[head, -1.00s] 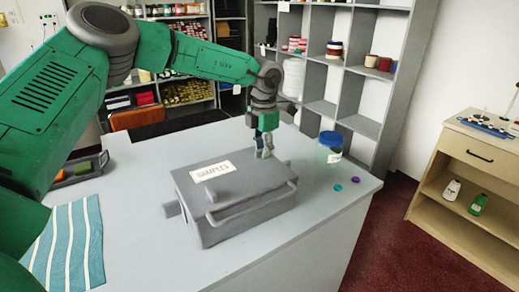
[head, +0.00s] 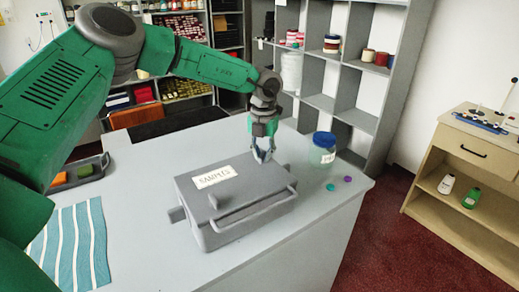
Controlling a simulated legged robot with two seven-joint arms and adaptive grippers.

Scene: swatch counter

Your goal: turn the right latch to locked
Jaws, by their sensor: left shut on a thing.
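A grey case (head: 240,219) labelled SAMPLES stands on the counter, with a bar handle along its front side. A small raised latch (head: 212,202) shows on the lid's near left part. My left gripper (head: 263,158) points down at the lid's right part. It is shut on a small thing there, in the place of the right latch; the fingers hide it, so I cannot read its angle. My right gripper is not in view.
A clear jar with a blue lid (head: 323,148) stands right of the case, with a teal button (head: 330,188) and a purple button (head: 348,179) nearby. A striped cloth (head: 75,245) and a dark tray (head: 80,172) lie at the left.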

